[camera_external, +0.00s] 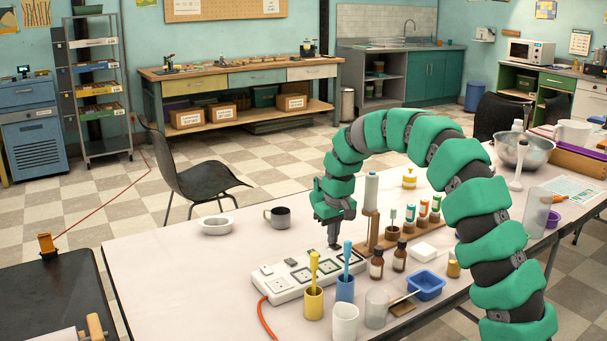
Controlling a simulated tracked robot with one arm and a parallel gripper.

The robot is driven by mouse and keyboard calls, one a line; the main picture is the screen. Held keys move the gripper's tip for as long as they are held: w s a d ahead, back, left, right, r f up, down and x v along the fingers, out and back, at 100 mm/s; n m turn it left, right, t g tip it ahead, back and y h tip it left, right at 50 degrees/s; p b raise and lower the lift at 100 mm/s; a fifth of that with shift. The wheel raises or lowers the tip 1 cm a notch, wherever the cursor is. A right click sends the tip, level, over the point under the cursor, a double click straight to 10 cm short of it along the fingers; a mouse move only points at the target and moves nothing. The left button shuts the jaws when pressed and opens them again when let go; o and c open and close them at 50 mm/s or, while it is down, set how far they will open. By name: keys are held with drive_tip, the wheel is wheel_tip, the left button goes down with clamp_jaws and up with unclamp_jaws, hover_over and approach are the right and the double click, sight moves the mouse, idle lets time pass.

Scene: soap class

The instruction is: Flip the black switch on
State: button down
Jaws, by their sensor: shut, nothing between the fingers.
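A white power strip (277,289) with an orange cord lies on the front of the white table. Its top carries several sockets and small raised parts. I cannot pick out the black switch clearly; a small dark part shows at the strip's far right end, just under my fingertips. My green arm arches over from the right, and my gripper (334,242) points down over that far end. Its fingers are shut with nothing between them. I cannot tell whether the tip touches the strip, nor which way the switch is set.
A yellow cup (313,303) and a blue cup (345,288) with brushes stand close in front of the strip. Brown bottles (376,265), a wooden rack (390,239) and a blue tray (427,285) are to the right. A grey mug (279,217) stands behind.

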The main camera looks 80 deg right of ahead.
sight(337, 246)
drive_tip(key=shift+s+a, duration=0.15)
drive_tip(key=shift+s+a+r, duration=0.1)
drive_tip(key=shift+s+a, duration=0.35)
drive_tip(key=shift+r, duration=0.1)
wheel_tip(337, 246, up, 14)
drive_tip(key=s+a+p, duration=0.1)
drive_tip(key=p, duration=0.2)
idle(0.3)
drive_tip(key=shift+f, duration=0.25)
drive_tip(key=w+d+b, duration=0.1)
drive_tip(key=b, duration=0.2)
drive_tip(key=shift+r, duration=0.1)
idle(0.4)
